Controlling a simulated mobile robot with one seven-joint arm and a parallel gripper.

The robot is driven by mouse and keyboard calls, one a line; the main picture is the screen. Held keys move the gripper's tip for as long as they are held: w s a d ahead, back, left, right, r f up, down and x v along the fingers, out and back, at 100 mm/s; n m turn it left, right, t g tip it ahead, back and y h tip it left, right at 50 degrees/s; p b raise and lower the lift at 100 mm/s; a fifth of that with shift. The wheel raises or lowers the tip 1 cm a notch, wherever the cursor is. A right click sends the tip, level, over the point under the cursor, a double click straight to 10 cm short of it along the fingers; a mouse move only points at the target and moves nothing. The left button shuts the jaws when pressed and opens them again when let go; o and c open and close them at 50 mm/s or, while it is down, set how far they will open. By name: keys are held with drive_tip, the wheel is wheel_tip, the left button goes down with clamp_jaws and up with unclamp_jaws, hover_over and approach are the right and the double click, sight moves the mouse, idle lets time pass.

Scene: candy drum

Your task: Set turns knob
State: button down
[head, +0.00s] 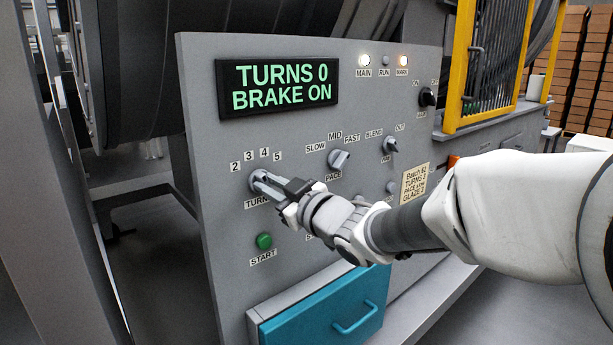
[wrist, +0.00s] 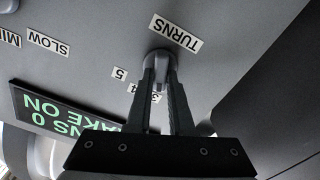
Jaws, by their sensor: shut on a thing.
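The turns knob (wrist: 160,62) is a light grey knob on the grey panel (head: 215,90), under the labels 2, 3, 4, 5 and above the TURNS label, partly covered by my gripper in the head view. My gripper (head: 262,180) is shut on the turns knob; in the wrist view its two dark fingers (wrist: 160,75) sit on either side of it. Which number the knob points to is hidden. The display (head: 278,86) reads TURNS 0, BRAKE ON. A note (head: 415,183) on the panel reads Batch 62, TURNS 3, with a pace line hard to read and GLAZE 2.
The pace knob (head: 338,159) is just right of my gripper, and the blend knob (head: 390,146) further right. The green START button (head: 264,241) is below. A teal drawer (head: 325,310) juts out at the bottom. A yellow guard frame (head: 460,65) stands at upper right.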

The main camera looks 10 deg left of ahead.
drive_tip(key=shift+m+p, duration=0.35)
drive_tip(key=shift+m, duration=0.25)
drive_tip(key=c, duration=0.8)
unclamp_jaws()
drive_tip(key=shift+d, duration=0.1)
drive_tip(key=p+v, duration=0.2)
drive_tip(key=v, duration=1.5)
drive_tip(key=shift+s, duration=0.2)
